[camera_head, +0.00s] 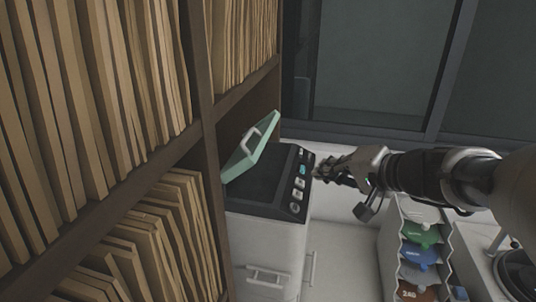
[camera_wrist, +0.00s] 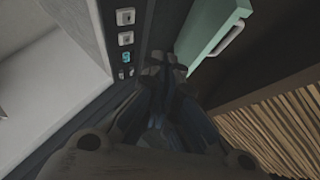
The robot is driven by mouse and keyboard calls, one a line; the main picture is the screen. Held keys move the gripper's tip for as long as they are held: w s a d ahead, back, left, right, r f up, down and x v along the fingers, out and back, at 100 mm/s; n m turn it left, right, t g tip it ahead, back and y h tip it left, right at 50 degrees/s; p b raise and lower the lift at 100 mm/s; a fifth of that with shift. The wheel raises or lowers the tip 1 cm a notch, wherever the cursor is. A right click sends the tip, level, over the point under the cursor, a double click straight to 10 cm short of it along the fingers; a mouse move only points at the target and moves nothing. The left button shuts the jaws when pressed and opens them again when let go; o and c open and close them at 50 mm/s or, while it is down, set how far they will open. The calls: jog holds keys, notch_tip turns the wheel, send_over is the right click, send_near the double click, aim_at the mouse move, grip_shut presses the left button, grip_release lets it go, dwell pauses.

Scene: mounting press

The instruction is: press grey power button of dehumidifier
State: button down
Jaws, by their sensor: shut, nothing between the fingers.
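The dehumidifier is a white box with a dark top (camera_head: 262,185) and a raised green lid (camera_head: 252,147); the lid also shows in the wrist view (camera_wrist: 216,35). A dark control panel (camera_head: 300,188) along its right edge carries a cyan display (camera_head: 303,169) and several pale buttons. In the wrist view, two square grey-white buttons (camera_wrist: 126,38) line up with the cyan display (camera_wrist: 127,57). I cannot tell which is the power button. My gripper (camera_head: 318,172) is shut and empty, close to the panel's right side. In the wrist view its fingertips (camera_wrist: 165,63) are right of the display; contact is unclear.
A tall wooden shelf (camera_head: 207,160) packed with files stands close on the left. A white rack (camera_head: 395,255) with coloured items stands at the lower right, beneath my arm. A dark window (camera_head: 375,60) is behind. Pale floor lies right of the dehumidifier.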

aim_at(294, 207)
jog(key=shift+w+a+f+b, duration=0.15)
jog(key=shift+a+f+b, duration=0.4)
jog(key=shift+f+b, duration=0.65)
jog(key=shift+w+a+f+b, duration=0.2)
jog(key=shift+a+f+b, duration=0.55)
jog(key=shift+f, duration=0.6)
jog(key=shift+w+a+f+b, duration=0.15)
jog(key=shift+a+f+b, duration=0.25)
jog(key=shift+f+b, duration=0.85)
jog(key=shift+a+f, duration=0.1)
jog(key=shift+f, duration=0.15)
jog(key=shift+a+f+b, duration=0.1)
jog(key=shift+f+b, duration=0.1)
jog(key=shift+b, duration=0.5)
jog(key=shift+w+a+f+b, duration=0.15)
jog(key=shift+f+b, duration=0.2)
jog(key=shift+b, duration=0.2)
jog(key=shift+r, duration=0.1)
jog(key=shift+d+r+p, duration=0.3)
jog(key=shift+d+r, duration=0.05)
jog(key=shift+r, duration=0.3)
jog(key=shift+r, duration=0.1)
